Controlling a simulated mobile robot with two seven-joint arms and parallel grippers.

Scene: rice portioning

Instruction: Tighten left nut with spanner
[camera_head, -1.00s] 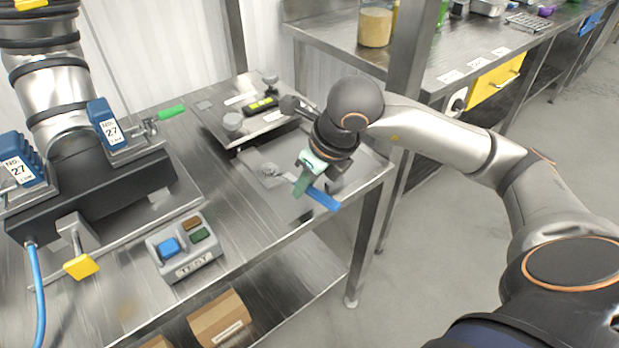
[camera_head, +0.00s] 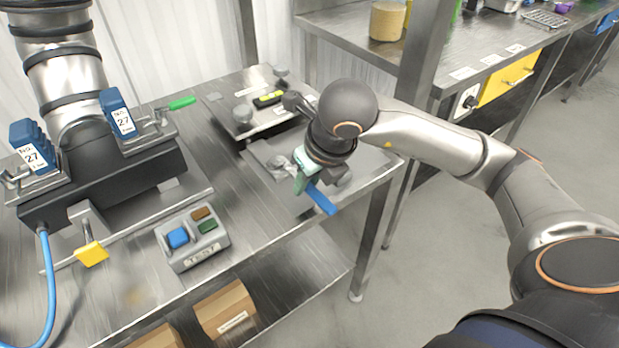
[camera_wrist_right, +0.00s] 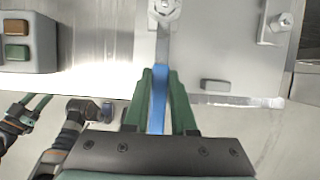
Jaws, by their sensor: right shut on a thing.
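The spanner has a blue handle (camera_head: 321,198) and a grey metal shank. In the right wrist view its handle (camera_wrist_right: 158,95) lies between the green fingers of my right gripper (camera_wrist_right: 161,72), which is shut on it. The shank runs up to the left nut (camera_wrist_right: 163,8) at the top edge, and the spanner's head appears to be around it, partly cut off. In the head view my right gripper (camera_head: 303,183) is over the plate's front edge and partly hides the spanner. What looks like my left gripper (camera_wrist_right: 33,99) is small at lower left in the wrist view.
Another hex nut (camera_wrist_right: 284,20) sits on a metal bracket to the right. The test box (camera_head: 192,238) with coloured buttons stands left of the plate (camera_head: 262,158). A dark fixture with blue labelled blocks (camera_head: 117,113) stands further left. The table's front edge is close.

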